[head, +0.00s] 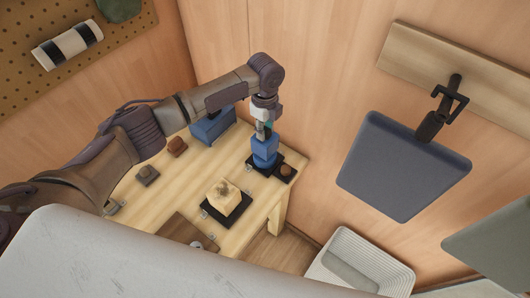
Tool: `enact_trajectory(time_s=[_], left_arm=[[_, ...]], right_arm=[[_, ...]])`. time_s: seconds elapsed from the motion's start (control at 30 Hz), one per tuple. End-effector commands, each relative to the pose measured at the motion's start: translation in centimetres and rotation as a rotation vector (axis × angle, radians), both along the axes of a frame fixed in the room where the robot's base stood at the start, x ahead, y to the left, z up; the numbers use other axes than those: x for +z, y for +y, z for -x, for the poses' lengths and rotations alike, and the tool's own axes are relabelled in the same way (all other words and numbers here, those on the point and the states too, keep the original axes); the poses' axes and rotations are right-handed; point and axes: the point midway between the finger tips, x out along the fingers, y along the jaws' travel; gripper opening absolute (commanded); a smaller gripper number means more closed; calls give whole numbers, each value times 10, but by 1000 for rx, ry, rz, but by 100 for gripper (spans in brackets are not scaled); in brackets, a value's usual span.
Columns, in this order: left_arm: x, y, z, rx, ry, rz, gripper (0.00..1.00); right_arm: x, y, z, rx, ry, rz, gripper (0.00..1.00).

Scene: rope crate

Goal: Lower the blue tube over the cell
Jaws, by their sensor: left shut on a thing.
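The blue tube (265,151) is upright at the far right end of the wooden table, over a dark tray (278,177). My left gripper (264,131) points down from above and is shut on the upper part of the blue tube. The tube's lower end is close to the tray; I cannot tell whether it touches. I cannot make out the cell; the tube may hide it. A small brown round thing (286,170) sits on the tray to the right of the tube. My right gripper is not in view.
A blue box (212,127) stands at the table's back, behind my arm. A pale block (223,192) sits on a black base (228,206) left of the tray. Small brown (177,146) and grey (147,174) blocks lie farther left. A white basket (360,266) is beyond the table's right edge.

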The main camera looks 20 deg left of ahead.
Motion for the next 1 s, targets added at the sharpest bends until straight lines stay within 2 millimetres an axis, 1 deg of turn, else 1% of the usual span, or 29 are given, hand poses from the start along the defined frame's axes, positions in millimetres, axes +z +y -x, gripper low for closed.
enact_trajectory(time_s=[1.0], left_arm=[[-13, 0, 0, 0, -1, 1, 0]], right_arm=[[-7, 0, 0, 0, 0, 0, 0]])
